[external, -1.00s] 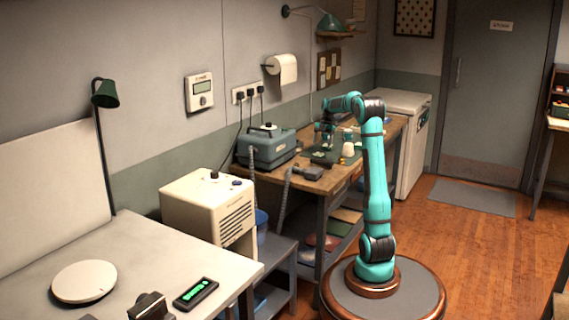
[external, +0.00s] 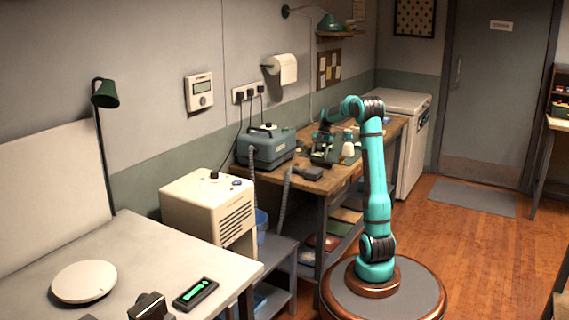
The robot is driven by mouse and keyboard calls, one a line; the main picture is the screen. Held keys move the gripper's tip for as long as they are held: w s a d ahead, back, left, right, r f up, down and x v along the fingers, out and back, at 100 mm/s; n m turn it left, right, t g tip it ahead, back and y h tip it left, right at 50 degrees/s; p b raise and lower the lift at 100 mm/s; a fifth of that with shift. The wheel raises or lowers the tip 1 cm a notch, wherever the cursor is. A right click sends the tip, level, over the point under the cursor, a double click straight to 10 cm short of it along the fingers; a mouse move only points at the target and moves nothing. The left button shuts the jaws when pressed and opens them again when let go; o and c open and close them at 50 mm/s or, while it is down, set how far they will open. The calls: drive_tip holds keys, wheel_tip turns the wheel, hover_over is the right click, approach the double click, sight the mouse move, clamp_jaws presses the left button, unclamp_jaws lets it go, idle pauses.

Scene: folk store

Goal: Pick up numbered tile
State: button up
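My gripper (external: 322,156) points down over the wooden workbench (external: 312,184) along the wall. It is low, at or just above a small dark object on the bench top. Its fingers are too small and dark to tell whether they are open or shut, or whether they touch anything. I cannot make out a numbered tile; it may be hidden by the gripper or too small to see.
A grey-green case (external: 268,149) stands left of my gripper. A dark handheld device (external: 306,173) lies near the bench's front edge. A pale bottle (external: 348,149) stands right of the gripper. A white cabinet (external: 412,150) stands beyond the bench.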

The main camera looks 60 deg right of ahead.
sight(319, 154)
drive_tip(key=c, duration=0.6)
drive_tip(key=shift+r, duration=0.1)
wheel_tip(319, 154, up, 10)
drive_tip(key=shift+f, duration=0.1)
